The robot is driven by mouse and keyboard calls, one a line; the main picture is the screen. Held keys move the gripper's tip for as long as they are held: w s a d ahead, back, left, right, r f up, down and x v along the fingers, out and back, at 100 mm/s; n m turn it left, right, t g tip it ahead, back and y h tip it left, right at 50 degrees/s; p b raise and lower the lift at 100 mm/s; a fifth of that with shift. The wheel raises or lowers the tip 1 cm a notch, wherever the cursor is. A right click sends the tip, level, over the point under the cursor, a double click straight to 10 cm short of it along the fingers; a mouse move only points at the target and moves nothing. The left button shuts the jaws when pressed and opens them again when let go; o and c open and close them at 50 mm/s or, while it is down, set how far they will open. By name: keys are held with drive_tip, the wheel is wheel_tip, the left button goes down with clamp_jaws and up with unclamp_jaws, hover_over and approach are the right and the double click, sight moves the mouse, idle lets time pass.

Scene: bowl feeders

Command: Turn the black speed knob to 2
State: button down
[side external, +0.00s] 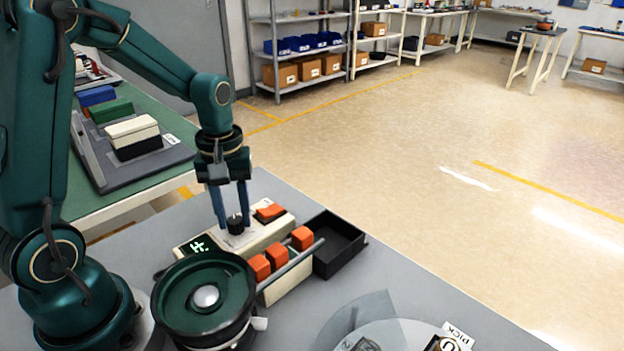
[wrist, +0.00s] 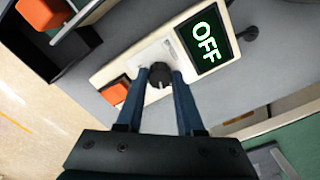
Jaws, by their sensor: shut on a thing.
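The black speed knob (side external: 235,226) stands on the cream control box (side external: 262,236); it also shows in the wrist view (wrist: 159,78). My gripper (side external: 232,222) points down over the box and its two blue fingers are shut on the knob, one on each side. In the wrist view the gripper (wrist: 160,72) hides little of the knob's top. A small pale mark shows on the knob, but its dial numbers are not readable. The display (wrist: 203,38) beside the knob reads OFF in green-white letters. An orange rocker switch (wrist: 116,90) sits on the knob's other side.
A green bowl feeder (side external: 165,303) stands just in front of the box. A rail with several orange blocks (side external: 303,238) leads to a black bin (side external: 338,245). A round pale plate (side external: 400,335) lies at the front right.

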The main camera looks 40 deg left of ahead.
sight(234, 220)
drive_tip(key=m, duration=0.6)
drive_tip(key=shift+s+m, duration=0.1)
drive_tip(key=shift+m, duration=0.2)
drive_tip(key=m, duration=0.6)
drive_tip(key=shift+m, duration=0.3)
drive_tip(key=c, duration=0.5)
unclamp_jaws()
drive_tip(key=shift+c, duration=0.2)
drive_tip(key=shift+r, duration=0.15)
drive_tip(key=shift+r, duration=2.45)
